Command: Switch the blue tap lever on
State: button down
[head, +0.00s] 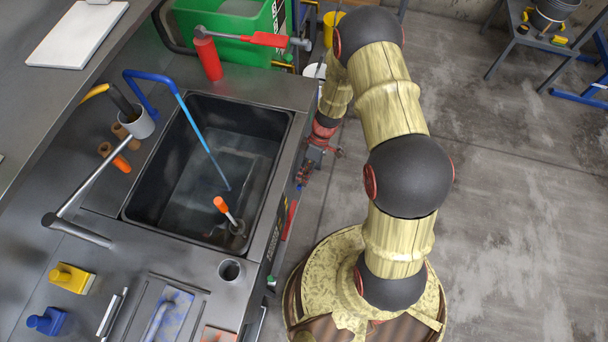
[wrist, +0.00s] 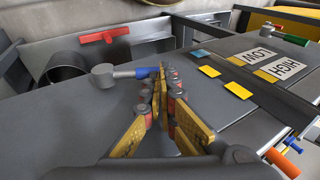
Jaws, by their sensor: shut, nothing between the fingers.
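The blue tap lever (wrist: 134,72) shows in the wrist view, pointing right from a round grey hub (wrist: 103,75) on a grey panel. My gripper (wrist: 166,78) is shut and empty. Its fingertips are at the free end of the blue lever and partly cover that end; I cannot tell whether they touch it. The lever cannot be made out clearly there.
A red lever (wrist: 105,36) is beyond the blue one, and a green lever (wrist: 291,37) is at the far right. Panels marked LOW and HIGH (wrist: 280,68) lie to the right. In the head view the counter holds a black sink (head: 180,195); open floor lies right of my arm.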

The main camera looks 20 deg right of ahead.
jog(key=shift+s+a+f+t+h+b, duration=0.25)
jog(key=shift+s+f+t+h+b, duration=0.2)
jog(key=shift+b, duration=0.5)
jog(key=shift+s+a+f+t+h+b, duration=0.3)
jog(key=shift+f+t+b, duration=0.2)
jog(key=shift+b, duration=0.75)
jog(key=b, duration=0.1)
jog(key=f+b, duration=0.1)
jog(key=b, duration=0.1)
jog(key=shift+s+a+f+b, duration=0.25)
jog(key=shift+s+b, duration=0.05)
jog(key=shift+s, duration=0.1)
